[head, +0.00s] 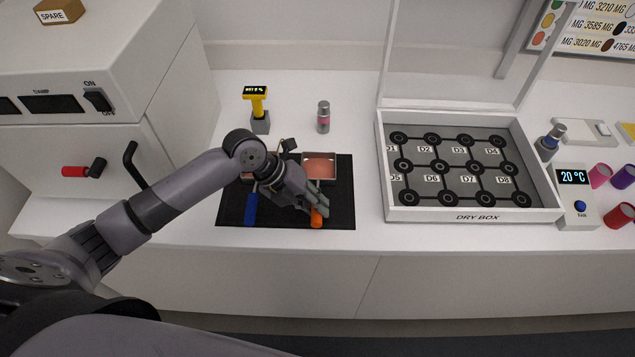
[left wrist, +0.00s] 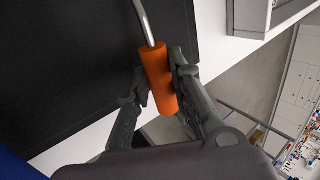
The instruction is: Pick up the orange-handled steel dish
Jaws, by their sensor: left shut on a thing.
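The steel dish (head: 320,167) with pinkish contents lies on the black mat (head: 340,213). Its orange handle (head: 316,218) points toward the counter's front edge. In the left wrist view the orange handle (left wrist: 158,75) stands between the two fingers, with its thin steel rod running up and away. My left gripper (head: 318,208) is shut on the orange handle; it also shows in the left wrist view (left wrist: 160,88). The dish's base is partly hidden, so I cannot tell whether it touches the mat. My right gripper is not in view.
A blue handle (head: 251,209) lies to the left on the mat, its dish mostly hidden by my arm. The open dry box (head: 475,214) stands to the right. A yellow handheld device (head: 258,102) and a small jar (head: 323,117) stand behind. The counter between mat and dry box is clear.

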